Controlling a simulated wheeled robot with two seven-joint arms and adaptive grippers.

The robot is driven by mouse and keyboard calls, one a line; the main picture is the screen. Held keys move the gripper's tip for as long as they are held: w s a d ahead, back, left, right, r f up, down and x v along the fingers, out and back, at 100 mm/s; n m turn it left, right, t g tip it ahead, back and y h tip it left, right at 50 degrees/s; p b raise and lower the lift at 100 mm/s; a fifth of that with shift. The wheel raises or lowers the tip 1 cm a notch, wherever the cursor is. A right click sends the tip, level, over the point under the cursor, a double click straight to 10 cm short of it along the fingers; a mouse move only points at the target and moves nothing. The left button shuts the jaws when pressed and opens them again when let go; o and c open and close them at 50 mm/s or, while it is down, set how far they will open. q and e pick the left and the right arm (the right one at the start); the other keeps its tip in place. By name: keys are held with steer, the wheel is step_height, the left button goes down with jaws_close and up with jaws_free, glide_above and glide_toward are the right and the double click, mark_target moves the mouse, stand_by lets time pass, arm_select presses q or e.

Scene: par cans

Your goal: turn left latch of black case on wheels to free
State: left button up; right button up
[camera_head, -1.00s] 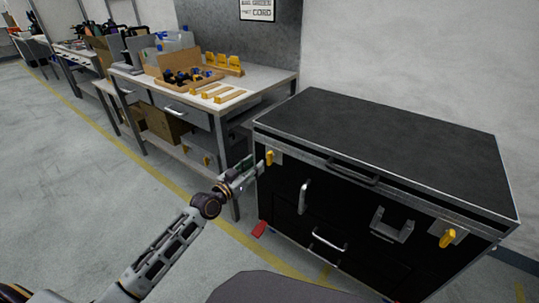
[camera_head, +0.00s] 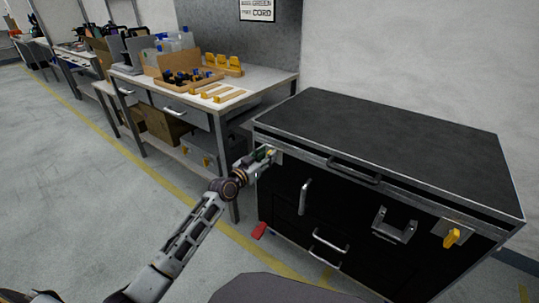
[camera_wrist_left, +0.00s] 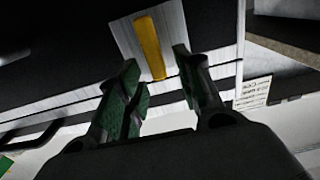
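The black case on wheels (camera_head: 385,125) stands at the right in the head view, its lid down. Its left latch, a yellow handle, is at the front upper left corner, mostly hidden there by my left gripper (camera_head: 264,157). In the left wrist view, the left latch (camera_wrist_left: 149,45) sits on a bright metal plate (camera_wrist_left: 175,25). The green-padded fingers of my left gripper (camera_wrist_left: 156,66) are apart, one on each side of the latch's free end, with gaps showing. A second yellow latch (camera_head: 452,238) is at the case's right front. My right gripper is not in view.
A workbench (camera_head: 262,79) with a cardboard box (camera_head: 186,79) and yellow parts stands left of the case. Metal handles (camera_head: 304,197) stick out from the case front. A red piece (camera_head: 259,230) lies low by its left corner. Open floor (camera_head: 60,190) is at left.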

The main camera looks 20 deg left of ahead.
arm_select(q)
steer(key=shift+x, duration=1.15)
steer(key=shift+c, duration=0.2)
jaws_close()
